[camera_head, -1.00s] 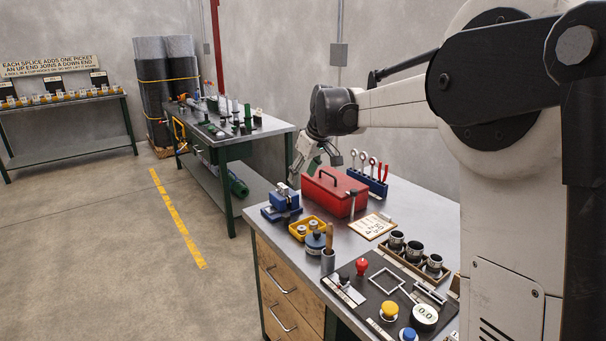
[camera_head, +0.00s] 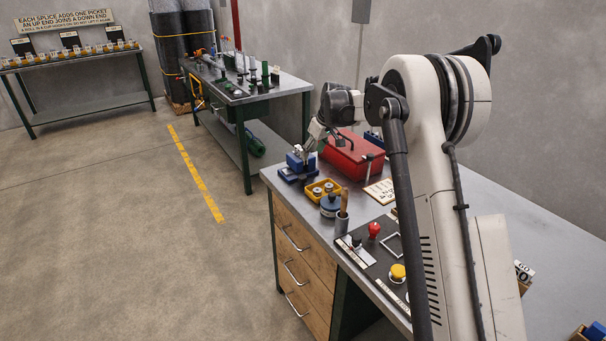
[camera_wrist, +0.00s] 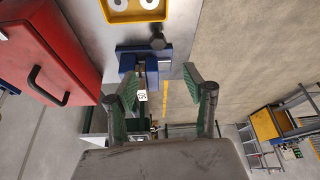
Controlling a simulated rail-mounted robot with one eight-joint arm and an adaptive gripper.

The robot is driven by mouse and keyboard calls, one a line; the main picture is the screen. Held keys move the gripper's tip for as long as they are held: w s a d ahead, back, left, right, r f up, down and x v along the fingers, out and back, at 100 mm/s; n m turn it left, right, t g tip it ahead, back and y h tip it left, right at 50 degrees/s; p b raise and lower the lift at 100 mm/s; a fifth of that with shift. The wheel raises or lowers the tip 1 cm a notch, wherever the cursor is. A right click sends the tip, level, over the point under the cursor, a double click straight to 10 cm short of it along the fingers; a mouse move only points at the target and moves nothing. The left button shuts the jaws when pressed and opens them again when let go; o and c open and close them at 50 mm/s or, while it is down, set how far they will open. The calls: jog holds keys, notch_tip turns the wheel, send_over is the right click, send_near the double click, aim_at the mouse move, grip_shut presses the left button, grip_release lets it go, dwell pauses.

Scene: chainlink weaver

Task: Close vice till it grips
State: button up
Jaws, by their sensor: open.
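The small blue vice (camera_head: 297,168) sits at the bench's far left corner, left of the red toolbox. In the wrist view the vice (camera_wrist: 152,72) lies ahead of my fingers, with a grey round handle knob (camera_wrist: 158,43) on its far side. My gripper (camera_head: 309,150) is above and close to the vice in the head view. In the wrist view my gripper (camera_wrist: 167,85) is open, with its green-padded fingers apart and nothing held. A small white label tag shows between the fingers. I cannot tell how wide the vice jaws stand.
The red toolbox (camera_head: 352,155) stands right beside the vice. A second bench (camera_head: 240,90) with tools stands behind. Open floor lies to the left.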

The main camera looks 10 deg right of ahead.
aim_at(303, 177)
jog(key=p+x, duration=0.1)
jog(key=x, duration=1.4)
jog(key=shift+w+d+f+p, duration=0.15)
jog(key=shift+w+p, duration=0.05)
jog(key=shift+p, duration=0.15)
jog(key=shift+c, duration=0.2)
jog(key=c, duration=1.1)
jog(key=shift+f+m+b, duration=0.1)
jog(key=shift+m+b, duration=0.4)
jog(key=shift+b, duration=0.2)
jog(key=shift+m+h, duration=0.3)
